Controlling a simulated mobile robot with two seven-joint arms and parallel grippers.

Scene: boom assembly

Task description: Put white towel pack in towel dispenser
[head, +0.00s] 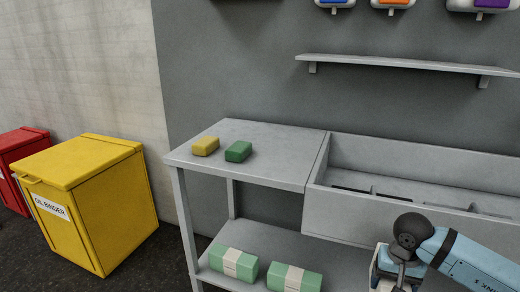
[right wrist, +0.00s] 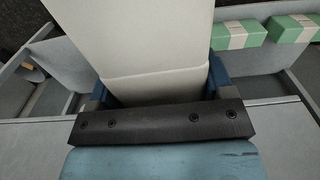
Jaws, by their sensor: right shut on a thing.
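A white pack (right wrist: 150,45) fills the upper middle of the right wrist view, with a seam across it. My right gripper (right wrist: 157,92) is shut on it, with a blue finger at each side. In the head view my right gripper (head: 386,264) is at the bottom right, in front of the bench, and the pack is mostly hidden there. I cannot pick out a towel dispenser for certain. My left gripper is not in view.
Yellow (head: 205,146) and green (head: 238,151) blocks lie on the grey bench (head: 285,165). Green banded packs (head: 233,264) lie on the lower shelf. A divided trough (head: 345,208) adjoins the bench. A wall shelf (head: 400,64) is empty. Coloured wall units (head: 393,4) hang above. A yellow bin (head: 110,205) stands left.

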